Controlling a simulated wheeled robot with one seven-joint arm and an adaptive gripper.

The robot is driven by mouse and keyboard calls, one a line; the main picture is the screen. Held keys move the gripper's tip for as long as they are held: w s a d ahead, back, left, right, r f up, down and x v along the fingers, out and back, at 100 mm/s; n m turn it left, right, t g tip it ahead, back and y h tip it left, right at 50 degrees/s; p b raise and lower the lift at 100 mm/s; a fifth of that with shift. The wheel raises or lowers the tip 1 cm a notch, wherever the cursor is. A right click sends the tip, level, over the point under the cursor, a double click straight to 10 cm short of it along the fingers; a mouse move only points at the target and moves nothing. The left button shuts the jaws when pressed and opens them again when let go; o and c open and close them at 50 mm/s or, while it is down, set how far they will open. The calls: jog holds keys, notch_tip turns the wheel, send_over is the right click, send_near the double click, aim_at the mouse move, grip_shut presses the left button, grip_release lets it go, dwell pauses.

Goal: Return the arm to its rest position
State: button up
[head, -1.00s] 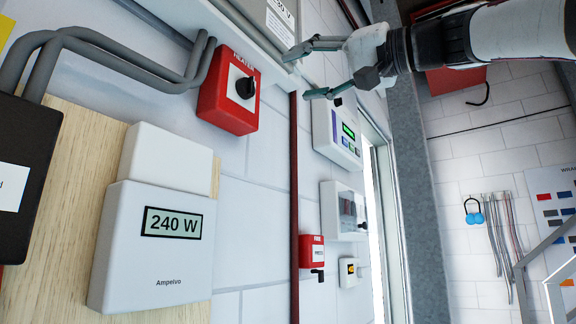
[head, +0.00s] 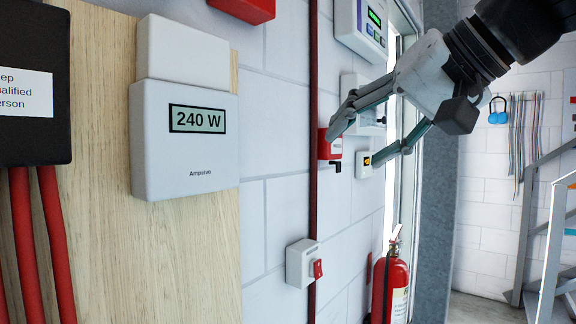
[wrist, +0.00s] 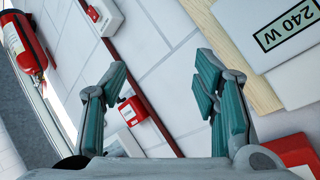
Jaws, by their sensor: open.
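My gripper (head: 352,148) is in the upper right of the head view, extending in from the top right corner. Its two teal-padded fingers are spread apart with nothing between them. In the wrist view my gripper (wrist: 165,95) also shows open and empty, with wall panels behind it. In the head view the fingers overlap a small red box (head: 329,147) and a small white box with an amber display (head: 364,165) on the wall. Whether they touch the wall cannot be told.
A white meter reading 240 W (head: 185,150) is mounted on a wooden board (head: 190,260) at left. A red pipe (head: 313,215) runs down the wall.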

jog(key=s+d+f+g+h+p, duration=0.1)
jog(key=s+d+f+h, duration=0.1)
jog(key=s+f, duration=0.4)
jog(key=s+d+f+g+h+p, duration=0.1)
jog(key=s+d+f, duration=0.3)
jog(key=f, duration=0.8)
jog(key=s+d+f+g+h+p, duration=0.1)
jog(key=s+d+f+g+h, duration=0.2)
jog(key=s+f, duration=0.5)
notch_tip(320, 180, down, 2)
jog(key=shift+s+n+h, duration=0.35)
jog(key=shift+n+h, duration=0.05)
jog(key=shift+h, duration=0.1)
jog(key=shift+d, duration=0.1)
